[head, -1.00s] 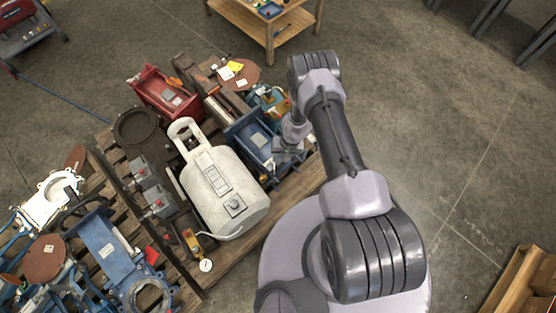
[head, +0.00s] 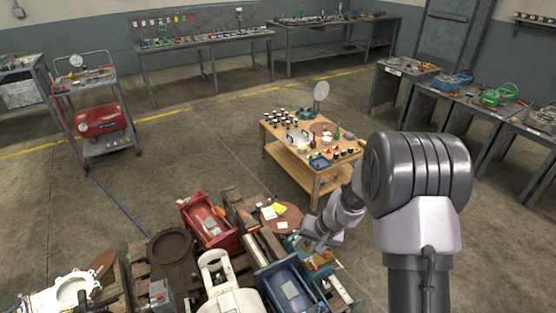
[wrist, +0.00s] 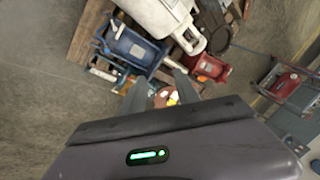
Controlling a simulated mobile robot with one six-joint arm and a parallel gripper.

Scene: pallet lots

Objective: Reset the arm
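My arm rises at the right of the head view, with its wrist bent down toward the left over the near pallet lot. My gripper (head: 316,246) hangs above the far right part of the lot, near a blue metal housing (head: 288,290). In the wrist view my gripper (wrist: 160,84) shows two grey fingers spread apart with nothing held between them. Below and beyond the fingers lie the blue housing (wrist: 135,46), a white tank (wrist: 160,14) and a red housing (wrist: 207,66). The exact height of the fingers above the parts cannot be told.
A wooden table (head: 285,160) with small jars and tools stands just beyond the lot. A red compressor (head: 100,120) sits on a cart at the left. Workbenches (head: 205,42) line the back and right. Open concrete floor (head: 200,150) lies between them.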

